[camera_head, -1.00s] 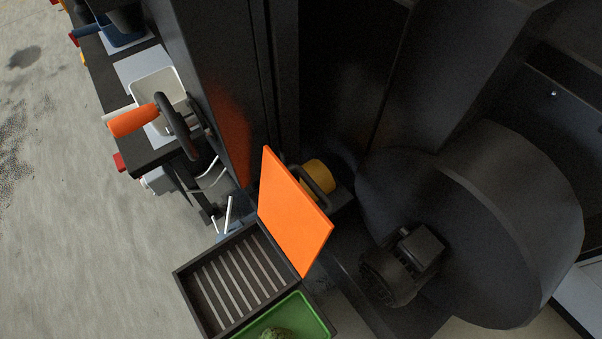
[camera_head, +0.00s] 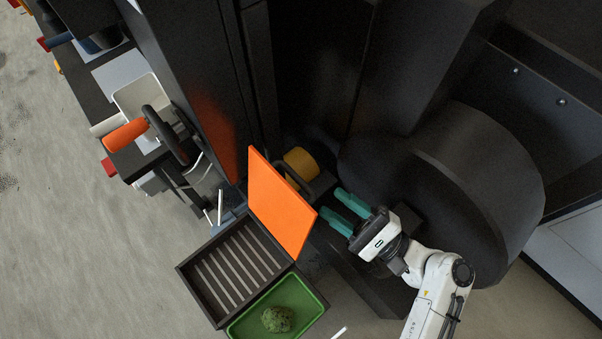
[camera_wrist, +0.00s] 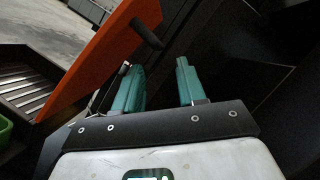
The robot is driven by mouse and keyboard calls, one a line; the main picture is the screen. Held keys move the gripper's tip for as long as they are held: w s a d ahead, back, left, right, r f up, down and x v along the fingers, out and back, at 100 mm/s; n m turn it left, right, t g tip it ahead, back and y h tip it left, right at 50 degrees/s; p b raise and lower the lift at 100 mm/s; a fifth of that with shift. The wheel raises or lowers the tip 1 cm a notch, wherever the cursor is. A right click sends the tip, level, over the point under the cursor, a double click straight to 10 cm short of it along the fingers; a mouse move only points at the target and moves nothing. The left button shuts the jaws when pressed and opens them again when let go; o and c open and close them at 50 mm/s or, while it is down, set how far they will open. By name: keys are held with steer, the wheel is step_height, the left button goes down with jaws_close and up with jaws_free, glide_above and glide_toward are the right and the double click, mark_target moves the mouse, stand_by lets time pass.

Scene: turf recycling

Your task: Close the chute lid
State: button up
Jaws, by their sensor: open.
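The orange chute lid (camera_head: 281,203) stands raised at the edge of the dark slatted chute box (camera_head: 187,283). In the wrist view the lid (camera_wrist: 98,62) is at the upper left, with a dark handle (camera_wrist: 146,33) sticking out from its back face. My gripper (camera_head: 342,204) is open and empty, on the right of the lid, behind its back face. In the wrist view my gripper (camera_wrist: 158,82) has two teal fingers apart, the left one near the lid. I cannot tell whether it touches the lid.
A green tray (camera_head: 246,321) with a green lump (camera_head: 278,319) sits beside the chute slats. A large dark drum housing (camera_head: 470,175) stands at the right. A yellow cylinder (camera_head: 301,162) is behind the lid.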

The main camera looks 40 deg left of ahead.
mark_target(305, 184)
steer(key=p+x, duration=0.2)
steer(key=x, duration=0.7)
steer(key=shift+a, duration=0.2)
steer(key=shift+c, duration=0.4)
jaws_close()
